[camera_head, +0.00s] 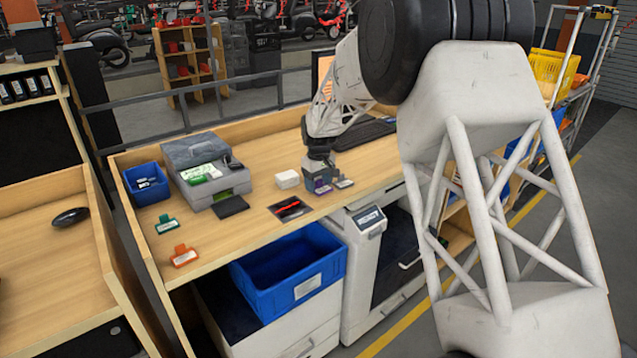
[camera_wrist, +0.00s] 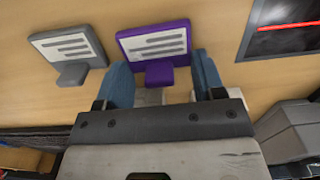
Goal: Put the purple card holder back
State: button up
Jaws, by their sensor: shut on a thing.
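The purple card holder (camera_wrist: 158,42) has a white lined card on its front plate and a tab below. In the wrist view its tab sits between the blue fingers of my gripper (camera_wrist: 160,70), which is shut on it. In the head view the holder (camera_head: 322,188) is at the front right of the wooden desk, below my gripper (camera_head: 319,172). I cannot tell if it touches the desk. A grey card holder (camera_wrist: 68,48) stands beside it; it also shows in the head view (camera_head: 344,183).
Left of my gripper are a small white block (camera_head: 287,179) and a black-and-red flat item (camera_head: 290,208).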

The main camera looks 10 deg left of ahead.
jog(key=shift+f, duration=0.1)
jog(key=o, duration=0.6)
notch_tip(320, 180, up, 12)
jog(key=shift+r, duration=0.1)
dwell(0.5)
dwell(0.8)
